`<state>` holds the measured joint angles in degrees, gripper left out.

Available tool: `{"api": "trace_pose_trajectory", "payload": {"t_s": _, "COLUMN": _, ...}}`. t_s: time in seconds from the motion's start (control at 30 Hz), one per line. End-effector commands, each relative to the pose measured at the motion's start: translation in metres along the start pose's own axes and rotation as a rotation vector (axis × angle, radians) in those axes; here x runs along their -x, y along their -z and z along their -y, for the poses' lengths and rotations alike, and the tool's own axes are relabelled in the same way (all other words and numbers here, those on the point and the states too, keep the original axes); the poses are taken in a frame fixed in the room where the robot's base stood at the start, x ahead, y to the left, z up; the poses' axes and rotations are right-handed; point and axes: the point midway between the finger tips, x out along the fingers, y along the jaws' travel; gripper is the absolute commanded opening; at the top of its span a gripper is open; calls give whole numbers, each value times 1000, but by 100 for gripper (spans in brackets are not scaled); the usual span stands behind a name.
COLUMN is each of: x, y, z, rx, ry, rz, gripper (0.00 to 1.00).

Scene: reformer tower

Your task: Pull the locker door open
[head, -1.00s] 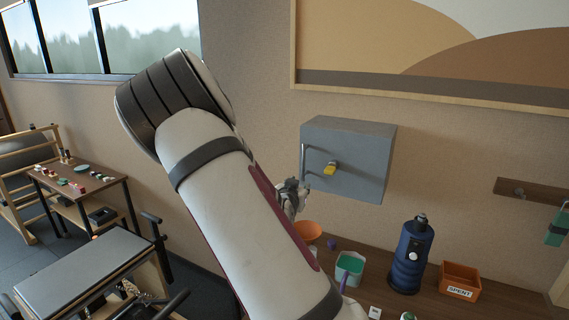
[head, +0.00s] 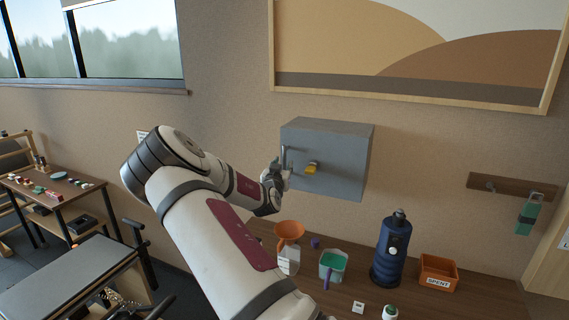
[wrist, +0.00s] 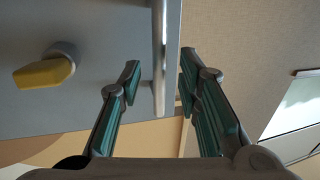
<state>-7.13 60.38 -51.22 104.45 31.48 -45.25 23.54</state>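The grey locker (head: 345,160) is on the wall, its door shut. A vertical bar handle (head: 284,160) is at the door's left edge, and a yellow knob (head: 312,168) is right of it. My gripper (head: 280,178) is at the handle in the head view, its fingers small and partly hidden. In the wrist view my gripper (wrist: 160,80) is open, with one green-padded finger on each side of the handle (wrist: 159,60). Gaps show between the bar and both fingers. The yellow knob (wrist: 45,72) is left of them on the door (wrist: 95,30).
Below the locker, a wooden counter holds an orange funnel (head: 289,231) on a clear container, a green-lined cup (head: 332,266), a dark blue bottle (head: 391,250) and an orange bin marked SPENT (head: 438,272). A wooden wall rail (head: 510,188) is at right. The space before the door looks clear.

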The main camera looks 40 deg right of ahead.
Motion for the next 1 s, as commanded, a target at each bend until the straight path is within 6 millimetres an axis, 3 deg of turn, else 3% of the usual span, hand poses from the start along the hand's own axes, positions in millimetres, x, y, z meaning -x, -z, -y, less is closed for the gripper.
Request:
{"api": "trace_pose_trajectory", "payload": {"t_s": 0.2, "x": -25, "y": 0, "z": 0, "rx": 1, "ry": -1, "rz": 0, "gripper": 31}}
{"api": "trace_pose_trajectory", "payload": {"t_s": 0.57, "x": -30, "y": 0, "z": 0, "rx": 1, "ry": 0, "rz": 1, "gripper": 31}}
{"api": "trace_pose_trajectory", "payload": {"t_s": 0.6, "x": -30, "y": 0, "z": 0, "rx": 1, "ry": 0, "rz": 1, "gripper": 29}}
{"api": "trace_pose_trajectory", "payload": {"t_s": 0.73, "x": -30, "y": 0, "z": 0, "rx": 1, "ry": 0, "rz": 1, "gripper": 0}}
{"api": "trace_pose_trajectory", "payload": {"t_s": 1.0, "x": -30, "y": 0, "z": 0, "rx": 1, "ry": 0, "rz": 1, "gripper": 0}}
